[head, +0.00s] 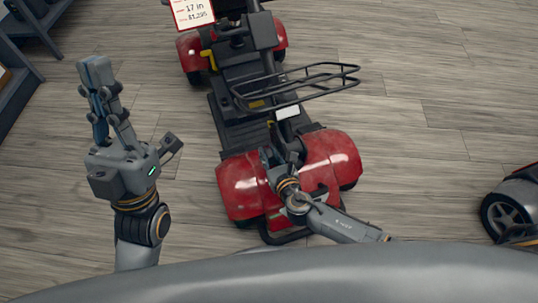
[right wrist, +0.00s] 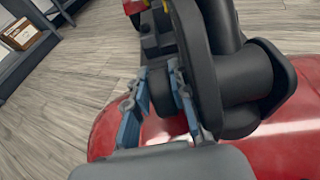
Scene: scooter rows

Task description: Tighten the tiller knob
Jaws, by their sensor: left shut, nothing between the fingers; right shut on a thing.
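A red mobility scooter (head: 330,155) stands in the middle of the head view, with a dark tiller and a wire basket (head: 300,82). My right gripper (head: 283,155) reaches down to the scooter between its red front fenders. In the right wrist view my right gripper (right wrist: 160,105) is shut on a dark round knob (right wrist: 161,92) beside the thick black tiller (right wrist: 200,60). In the head view the knob is hidden by the gripper. My left gripper (head: 97,75) is shut and empty, raised over the floor left of the scooter.
A price sign (head: 192,12) stands at the far end of the scooter. Another scooter's wheel (head: 508,213) shows at the right edge. Dark shelving (head: 35,25) stands at the upper left. A brown box (right wrist: 20,33) sits on a shelf.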

